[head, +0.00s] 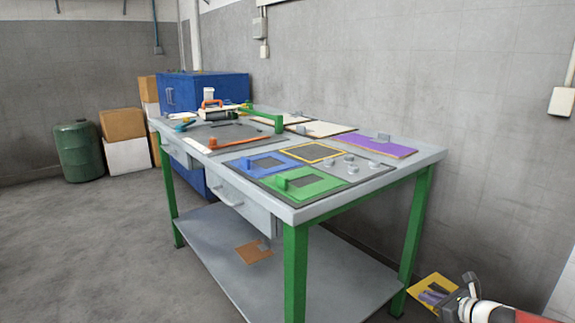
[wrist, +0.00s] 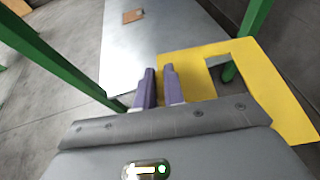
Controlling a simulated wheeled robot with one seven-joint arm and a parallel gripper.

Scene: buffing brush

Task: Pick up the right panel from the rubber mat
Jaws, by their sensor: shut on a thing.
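My gripper (wrist: 158,74) is shut on a flat yellow panel (wrist: 275,75) with a rectangular cut-out. Its purple fingers pinch one edge of it. In the head view, the gripper and yellow panel (head: 421,284) are low at the right, off the table's near right corner and below its top. The dark rubber mat (head: 301,204) lies at the front of the tabletop. A blue panel (head: 241,167) and a green panel (head: 321,187) with grip blocks lie on it. A thin yellow outline (head: 313,162) surrounds a dark square behind them.
The green-legged workbench (head: 405,172) has a lower shelf (head: 300,275) with a small brown piece (head: 253,252). A purple board (head: 375,147) lies near the wall. Several grey knobs (head: 350,158) stand beside the panels. Open floor (head: 110,245) lies left of the bench.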

